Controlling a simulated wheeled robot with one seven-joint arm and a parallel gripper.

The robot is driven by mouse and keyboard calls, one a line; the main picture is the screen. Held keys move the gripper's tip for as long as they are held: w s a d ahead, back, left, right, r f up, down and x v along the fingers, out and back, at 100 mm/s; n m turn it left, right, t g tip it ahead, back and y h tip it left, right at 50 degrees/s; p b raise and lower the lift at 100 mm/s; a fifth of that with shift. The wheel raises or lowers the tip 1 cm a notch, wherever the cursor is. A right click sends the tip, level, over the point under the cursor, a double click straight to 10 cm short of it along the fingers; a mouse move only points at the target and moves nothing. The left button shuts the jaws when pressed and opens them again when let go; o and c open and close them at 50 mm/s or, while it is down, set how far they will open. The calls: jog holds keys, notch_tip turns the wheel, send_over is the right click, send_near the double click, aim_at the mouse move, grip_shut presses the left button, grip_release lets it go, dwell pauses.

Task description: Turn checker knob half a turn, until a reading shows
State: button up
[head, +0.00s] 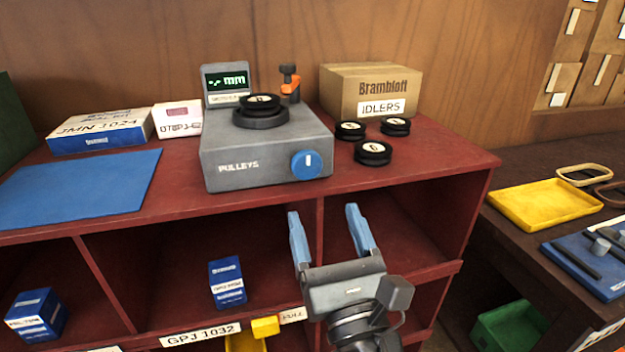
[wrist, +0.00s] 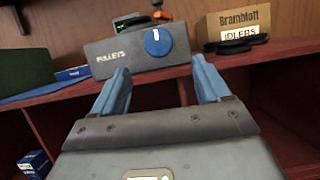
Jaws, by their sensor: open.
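The checker (head: 262,158) is a grey box marked PULLEYS on the red shelf top. Its round blue knob (head: 307,165) is on the front face at the right, with a white mark pointing up; the knob also shows in the wrist view (wrist: 158,41). The checker's display (head: 226,80) shows green dashes and "mm", no number. A black pulley (head: 262,101) sits on the checker's round platform. My gripper (head: 323,216) is open and empty, below and in front of the knob, apart from it. In the wrist view its blue fingers (wrist: 160,80) point toward the checker.
Several black idlers (head: 373,152) stand right of the checker, before the IDLERS carton (head: 370,92). An orange-and-black clamp-like part (head: 289,84) stands behind the checker. A blue mat (head: 80,186) lies left. The shelf's front edge and open compartments are near my gripper.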

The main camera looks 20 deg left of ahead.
aim_at(308, 170)
jog(key=p+x, duration=0.1)
jog(key=x, duration=0.7)
jog(key=shift+a+r, duration=0.1)
jog(key=shift+r, duration=0.05)
jog(key=c, duration=1)
